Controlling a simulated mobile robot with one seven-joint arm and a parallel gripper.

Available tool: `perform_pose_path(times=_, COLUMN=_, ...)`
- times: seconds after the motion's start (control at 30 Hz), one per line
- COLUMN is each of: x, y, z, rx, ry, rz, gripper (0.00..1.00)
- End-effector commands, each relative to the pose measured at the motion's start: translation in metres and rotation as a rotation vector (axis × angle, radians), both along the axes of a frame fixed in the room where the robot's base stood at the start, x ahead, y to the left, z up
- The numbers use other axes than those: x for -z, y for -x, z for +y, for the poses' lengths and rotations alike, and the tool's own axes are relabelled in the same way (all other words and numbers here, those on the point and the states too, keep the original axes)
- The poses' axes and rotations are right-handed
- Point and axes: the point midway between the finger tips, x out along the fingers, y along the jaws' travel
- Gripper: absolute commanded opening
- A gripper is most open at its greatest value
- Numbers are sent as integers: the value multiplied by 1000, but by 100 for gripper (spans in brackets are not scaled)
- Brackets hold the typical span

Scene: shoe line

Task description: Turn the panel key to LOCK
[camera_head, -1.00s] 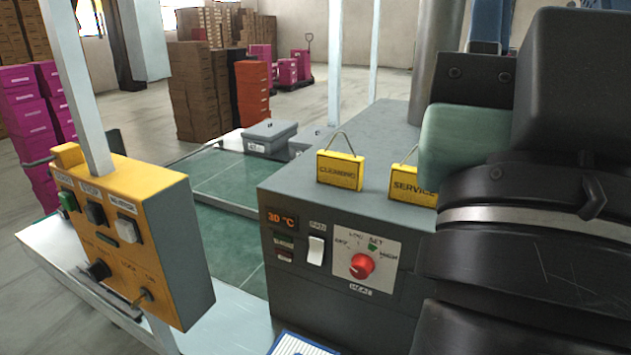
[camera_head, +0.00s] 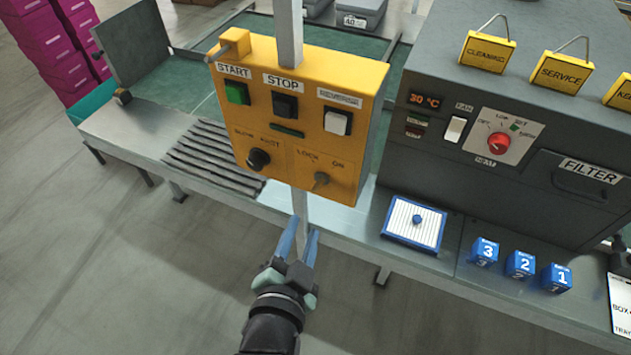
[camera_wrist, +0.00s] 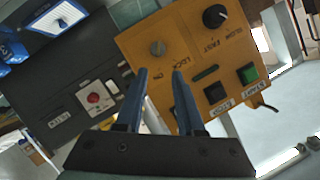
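The yellow control panel (camera_head: 292,117) hangs on a pale post. Its key switch (camera_head: 321,179) is at the lower right of the face, below the LOCK and ON labels. The key's exact angle is hard to tell. My gripper (camera_head: 303,226) is below the panel, its two blue fingers pointing up toward it, apart and empty. In the wrist view the panel (camera_wrist: 200,65) appears upside down. The key (camera_wrist: 157,47) shows just beyond the gap between the fingertips (camera_wrist: 160,71), and I see no contact.
A black SLOW/FAST knob (camera_head: 258,159) sits left of the key. START (camera_head: 236,93) and STOP (camera_head: 284,105) buttons are above. The grey heater box (camera_head: 480,160) stands to the right. A blue-edged tray (camera_head: 413,243) and numbered blue blocks (camera_head: 520,263) lie on the bench. Floor at lower left is clear.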

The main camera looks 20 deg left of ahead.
Motion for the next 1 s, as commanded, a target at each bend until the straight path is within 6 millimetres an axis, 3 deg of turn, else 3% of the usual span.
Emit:
perform_pose_path(times=0.17, x=5, y=-15, z=4, rx=-1, ry=0, rz=3, gripper=38)
perform_pose_path(times=0.7, x=32, y=-95, z=20, rx=0, ry=-1, rz=4, gripper=38)
perform_pose_path(times=1.0, x=40, y=-117, z=24, rx=0, ry=-1, rz=2, gripper=38)
